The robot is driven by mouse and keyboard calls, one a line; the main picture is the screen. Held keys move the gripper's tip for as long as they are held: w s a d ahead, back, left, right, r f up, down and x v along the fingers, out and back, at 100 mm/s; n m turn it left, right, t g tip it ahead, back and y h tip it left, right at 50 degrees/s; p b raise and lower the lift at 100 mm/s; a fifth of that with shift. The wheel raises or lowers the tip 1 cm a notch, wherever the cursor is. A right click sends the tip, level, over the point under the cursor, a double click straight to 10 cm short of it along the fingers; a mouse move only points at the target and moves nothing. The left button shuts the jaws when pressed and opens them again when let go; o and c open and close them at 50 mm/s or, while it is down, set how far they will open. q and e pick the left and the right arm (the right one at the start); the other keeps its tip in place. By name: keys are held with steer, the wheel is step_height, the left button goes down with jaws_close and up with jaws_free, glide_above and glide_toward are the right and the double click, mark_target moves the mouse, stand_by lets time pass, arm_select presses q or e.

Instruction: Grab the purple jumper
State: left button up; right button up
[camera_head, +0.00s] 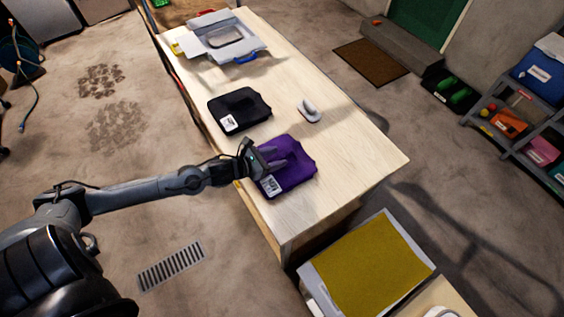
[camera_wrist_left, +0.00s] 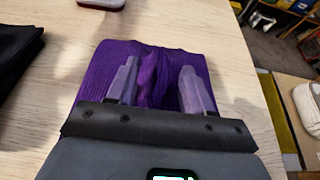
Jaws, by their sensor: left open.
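The purple jumper (camera_head: 293,170) lies folded on the wooden table, near its front end, with a white label at its lower left corner. It fills the middle of the left wrist view (camera_wrist_left: 150,62), with a raised fold between the fingers. My left gripper (camera_head: 281,158) is open over the jumper, its two fingers on either side of the fold in the left wrist view (camera_wrist_left: 158,80). I cannot tell whether the fingertips touch the cloth. My right gripper is not in view.
A folded black garment (camera_head: 240,108) lies behind the jumper, and a white iron-like object (camera_head: 309,110) stands to its right. A grey case (camera_head: 222,38) is at the table's far end. A box with a yellow top (camera_head: 367,262) stands off the near end. The table's right side (camera_head: 358,150) is clear.

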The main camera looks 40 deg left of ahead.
arm_select(q)
steer(key=shift+x, duration=0.75)
jaws_close()
